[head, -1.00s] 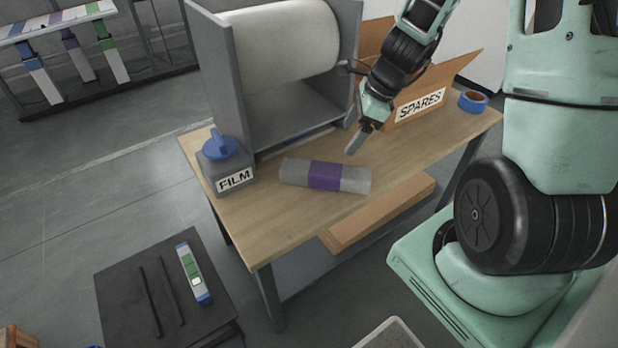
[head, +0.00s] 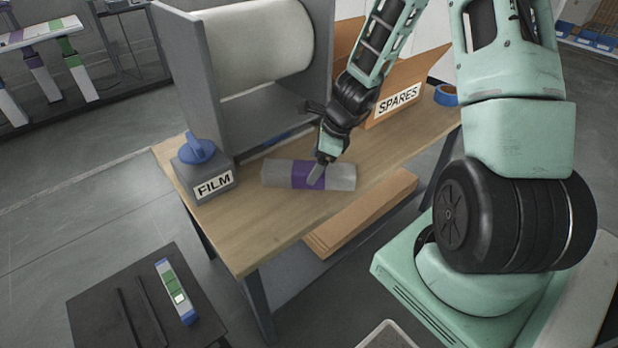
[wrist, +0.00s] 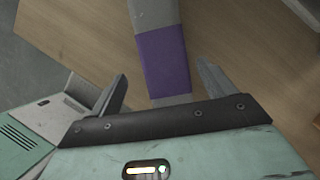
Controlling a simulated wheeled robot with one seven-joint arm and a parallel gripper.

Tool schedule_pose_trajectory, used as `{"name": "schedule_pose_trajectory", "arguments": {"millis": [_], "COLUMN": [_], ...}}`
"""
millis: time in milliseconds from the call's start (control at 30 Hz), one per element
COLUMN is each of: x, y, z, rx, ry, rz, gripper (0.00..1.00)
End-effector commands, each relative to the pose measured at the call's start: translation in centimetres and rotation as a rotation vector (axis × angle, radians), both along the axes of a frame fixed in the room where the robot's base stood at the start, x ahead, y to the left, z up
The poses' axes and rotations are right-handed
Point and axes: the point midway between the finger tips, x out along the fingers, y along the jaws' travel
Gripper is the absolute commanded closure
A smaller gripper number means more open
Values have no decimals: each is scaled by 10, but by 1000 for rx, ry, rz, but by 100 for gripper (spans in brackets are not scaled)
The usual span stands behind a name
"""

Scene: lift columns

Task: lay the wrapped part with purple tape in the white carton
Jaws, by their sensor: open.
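The wrapped part, a grey roll (head: 341,178) with a purple tape band (head: 300,174), lies on the wooden bench in front of the film roll. My gripper (head: 318,172) is above or at its purple band in the head view. In the wrist view, my gripper (wrist: 164,82) is open, and the purple tape (wrist: 164,62) shows between and beyond the two fingers. I cannot tell whether a finger touches the part. No white carton is clearly in view; only the rim of a pale container (head: 392,326) shows at the bottom edge, and I cannot tell what it is.
The bench (head: 250,232) also holds a film roll stand (head: 195,80), a grey FILM box (head: 205,180), a brown SPARES box (head: 405,85) and blue tape (head: 446,95). Flat cardboard (head: 360,212) lies below.

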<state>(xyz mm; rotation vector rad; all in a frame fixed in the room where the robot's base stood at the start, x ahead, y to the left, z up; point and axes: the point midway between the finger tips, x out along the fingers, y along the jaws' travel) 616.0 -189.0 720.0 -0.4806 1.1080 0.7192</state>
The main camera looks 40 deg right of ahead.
Motion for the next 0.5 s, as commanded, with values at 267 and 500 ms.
{"name": "schedule_pose_trajectory", "arguments": {"millis": [267,500], "x": [18,22], "y": [9,13], "z": [-35,-45], "rx": [2,0], "ry": [2,0], "rz": [0,1], "gripper": [18,18]}}
